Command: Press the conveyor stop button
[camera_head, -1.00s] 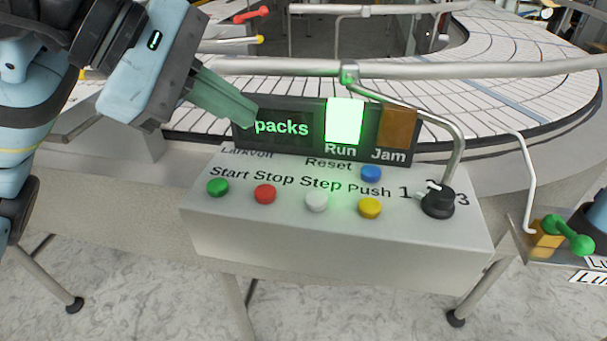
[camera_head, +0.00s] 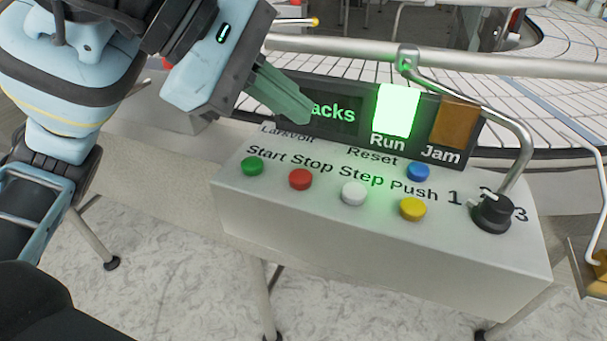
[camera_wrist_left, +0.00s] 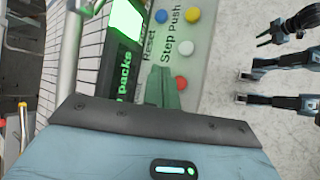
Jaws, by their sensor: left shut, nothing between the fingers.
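The red stop button (camera_head: 300,179) sits on the sloped top of the grey control box (camera_head: 380,245), under the printed word Stop. It also shows in the left wrist view (camera_wrist_left: 181,83), just right of my fingertips. My left gripper (camera_head: 303,116) is shut and empty, its green fingers pointing down and right. In the head view its tips are in front of the display's left end, above and apart from the red button.
Beside the red button are a green button (camera_head: 252,166), a white button (camera_head: 353,193), a yellow button (camera_head: 412,209) and a blue button (camera_head: 418,171). A black knob (camera_head: 492,213) is at the right. The lit green Run lamp (camera_head: 397,110) and a metal rail (camera_head: 480,64) stand behind.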

